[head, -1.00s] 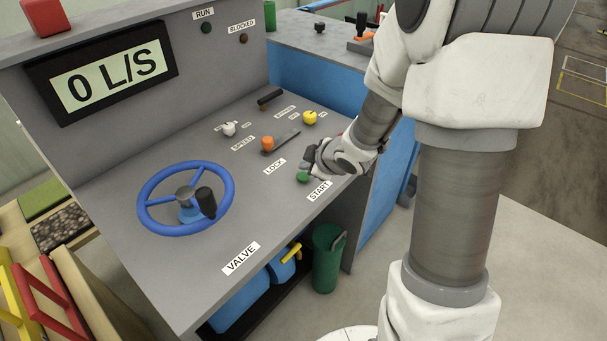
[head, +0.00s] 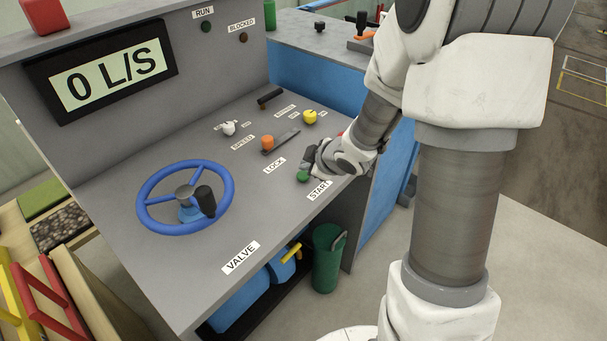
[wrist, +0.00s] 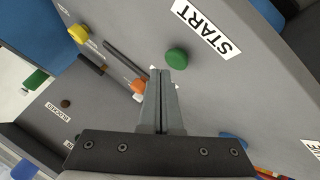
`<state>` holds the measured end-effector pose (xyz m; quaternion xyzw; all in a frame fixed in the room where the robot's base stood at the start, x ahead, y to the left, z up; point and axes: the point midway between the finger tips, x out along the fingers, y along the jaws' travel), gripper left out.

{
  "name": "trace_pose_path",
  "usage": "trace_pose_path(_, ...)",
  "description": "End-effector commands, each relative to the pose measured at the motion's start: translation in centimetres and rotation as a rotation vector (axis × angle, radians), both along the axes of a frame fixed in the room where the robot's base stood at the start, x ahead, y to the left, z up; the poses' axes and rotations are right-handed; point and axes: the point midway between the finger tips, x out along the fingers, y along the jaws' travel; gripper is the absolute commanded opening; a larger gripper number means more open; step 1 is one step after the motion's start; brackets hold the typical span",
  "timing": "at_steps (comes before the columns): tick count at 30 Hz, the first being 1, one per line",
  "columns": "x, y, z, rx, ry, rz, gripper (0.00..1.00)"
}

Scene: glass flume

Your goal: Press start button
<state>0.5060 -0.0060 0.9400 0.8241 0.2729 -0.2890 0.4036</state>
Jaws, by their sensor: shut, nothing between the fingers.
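The green start button (head: 302,176) sits on the sloped grey console beside the START label (head: 319,190). It also shows in the wrist view (wrist: 176,57), just beyond the fingertips. My gripper (head: 303,170) is shut and empty, with its fingers together. In the wrist view the fingertips (wrist: 161,72) lie right at the near edge of the button; I cannot tell whether they touch it. In the head view the gripper is low over the button and partly covers it.
The console carries a blue valve wheel (head: 186,198), an orange slider knob (head: 267,143), a yellow knob (head: 310,117) and a white knob (head: 229,128). The display (head: 105,72) reads 0 L/S. The RUN lamp (head: 206,26) looks dark. A green bin (head: 327,258) stands below.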

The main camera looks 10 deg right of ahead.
Motion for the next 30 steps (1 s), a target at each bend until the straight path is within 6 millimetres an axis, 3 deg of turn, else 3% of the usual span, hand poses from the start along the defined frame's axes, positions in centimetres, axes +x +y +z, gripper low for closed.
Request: trace_pose_path(30, -0.01, 0.0, -1.19, 0.0, 0.0, 0.0, 0.0)
